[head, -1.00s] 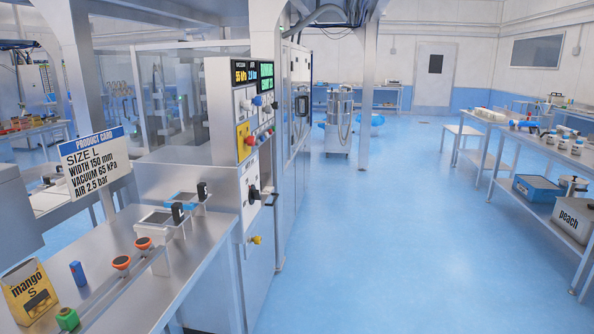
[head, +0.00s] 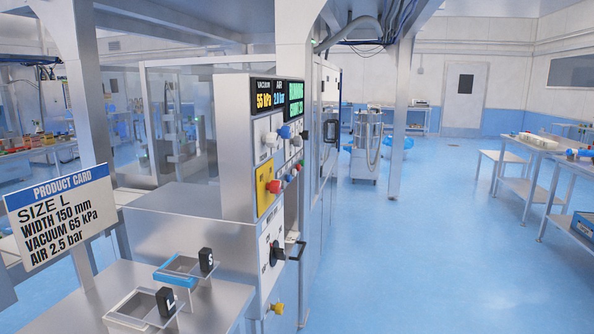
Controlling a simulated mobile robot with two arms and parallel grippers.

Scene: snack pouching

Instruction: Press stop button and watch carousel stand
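The control panel (head: 257,150) stands on the machine's front, left of centre in the head view. On it, a red mushroom button (head: 274,186) sits on a yellow plate (head: 264,188). Smaller coloured buttons (head: 291,178) sit to its right. The displays (head: 277,96) read vacuum 55 kPa and air 2.0 bar. A green-lettered display beside them is too small to read. The carousel cannot be made out clearly; glass guarding (head: 180,115) encloses machinery behind the panel. Neither gripper is in view.
A product card (head: 60,216) reads size L, width 150 mm, vacuum 65 kPa, air 2.5 bar. Trays marked L (head: 140,310) and S (head: 185,268) lie on the metal counter. A black handle (head: 292,250) juts from the panel. Blue floor (head: 420,260) to the right is open.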

